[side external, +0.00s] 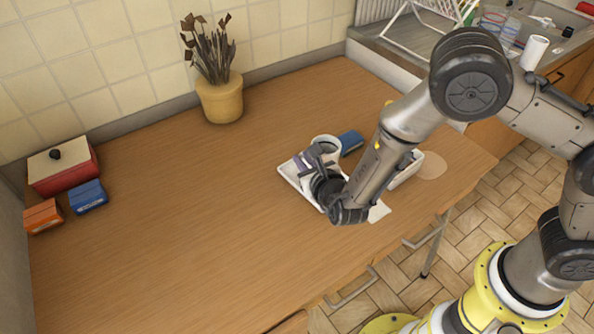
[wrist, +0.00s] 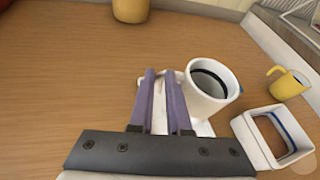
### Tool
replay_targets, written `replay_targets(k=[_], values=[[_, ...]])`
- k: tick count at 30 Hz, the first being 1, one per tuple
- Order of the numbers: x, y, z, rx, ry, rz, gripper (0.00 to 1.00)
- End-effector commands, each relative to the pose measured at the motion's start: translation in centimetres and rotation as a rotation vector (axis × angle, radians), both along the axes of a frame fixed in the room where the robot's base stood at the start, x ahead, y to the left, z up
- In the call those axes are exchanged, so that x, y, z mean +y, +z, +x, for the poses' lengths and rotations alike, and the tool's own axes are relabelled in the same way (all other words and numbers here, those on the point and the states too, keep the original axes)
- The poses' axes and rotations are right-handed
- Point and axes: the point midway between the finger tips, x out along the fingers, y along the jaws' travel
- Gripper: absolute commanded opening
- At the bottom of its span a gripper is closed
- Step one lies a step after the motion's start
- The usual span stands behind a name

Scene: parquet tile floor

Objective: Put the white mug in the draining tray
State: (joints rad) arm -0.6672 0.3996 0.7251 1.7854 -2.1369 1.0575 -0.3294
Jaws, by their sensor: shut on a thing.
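The white mug (wrist: 207,104) has a dark inside and stands roughly upright, just right of my gripper's fingers in the wrist view. In the side view the white mug (side external: 325,141) shows its rim behind my gripper (side external: 316,156). My gripper (wrist: 163,76) is shut on the mug, seemingly at its handle, which the fingers mostly hide. A shallow white tray (side external: 290,174) lies under the mug and gripper. I cannot tell whether the mug touches it. A wire rack (side external: 408,22) stands by the sink at the top right.
A square white container (wrist: 246,130) and a yellow mug (wrist: 287,86) are to the right. A blue item (side external: 350,142) lies behind the mug. A potted plant (side external: 220,97), red box (side external: 63,170) and small boxes stand farther left. The table's middle left is clear.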

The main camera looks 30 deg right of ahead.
Motion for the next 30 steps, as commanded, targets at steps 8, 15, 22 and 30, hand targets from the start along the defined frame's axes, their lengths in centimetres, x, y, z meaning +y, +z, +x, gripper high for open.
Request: replay_targets(k=[8,15,22,30], values=[[0.5,-1.9,1.6,-0.002,-0.002,0.000,0.00],[0.6,-4.8,1.9,-0.001,-0.002,-0.001,0.00],[0.7,-5.3,1.9,-0.003,-0.001,0.001,0.00],[0.6,-5.7,1.9,0.000,-0.001,0.001,0.19]])
